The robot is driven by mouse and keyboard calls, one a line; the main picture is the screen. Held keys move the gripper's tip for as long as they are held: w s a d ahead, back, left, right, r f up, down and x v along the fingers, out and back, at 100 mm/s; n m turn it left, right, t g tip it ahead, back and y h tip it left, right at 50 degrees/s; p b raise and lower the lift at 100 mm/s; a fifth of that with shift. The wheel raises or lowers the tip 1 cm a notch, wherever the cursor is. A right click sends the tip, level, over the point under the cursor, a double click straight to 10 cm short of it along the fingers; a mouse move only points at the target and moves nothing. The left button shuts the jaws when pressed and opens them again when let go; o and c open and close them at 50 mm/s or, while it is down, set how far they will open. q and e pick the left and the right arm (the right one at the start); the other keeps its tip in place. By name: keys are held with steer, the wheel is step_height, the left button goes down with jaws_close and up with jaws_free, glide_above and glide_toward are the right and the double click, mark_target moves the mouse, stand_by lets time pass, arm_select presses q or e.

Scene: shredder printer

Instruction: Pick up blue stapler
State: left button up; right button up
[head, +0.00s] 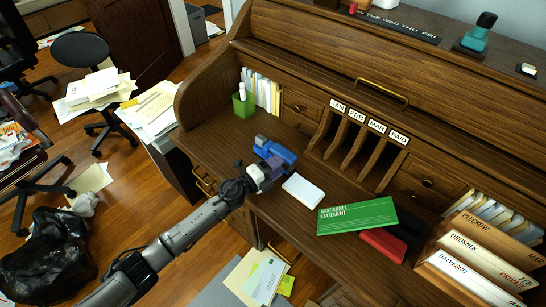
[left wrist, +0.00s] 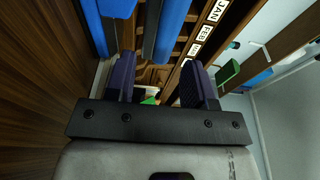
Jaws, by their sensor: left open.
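The blue stapler (head: 281,152) lies on the wooden desk near its left part, with a grey-white end at its upper left. My left gripper (head: 268,170) is open at the stapler's near side and covers part of it. In the left wrist view, two blue lengths of the stapler (left wrist: 172,28) show at the top, one beyond the gap between the purple fingers of my left gripper (left wrist: 160,78) and one beyond the left finger. The gap looks empty. I cannot tell whether the fingers touch the stapler. My right gripper is not in view.
A green cup (head: 243,104) stands at the back left. Wooden slots (head: 355,140) rise behind the stapler. Bare desktop lies left of it.

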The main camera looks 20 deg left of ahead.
mark_target(288, 160)
arm_select(q)
steer(key=shift+b+x, duration=0.95)
steer(key=shift+x, duration=1.75)
steer(key=shift+f, duration=0.15)
steer(key=shift+s, duration=0.1)
steer(key=shift+c, duration=0.3)
jaws_close()
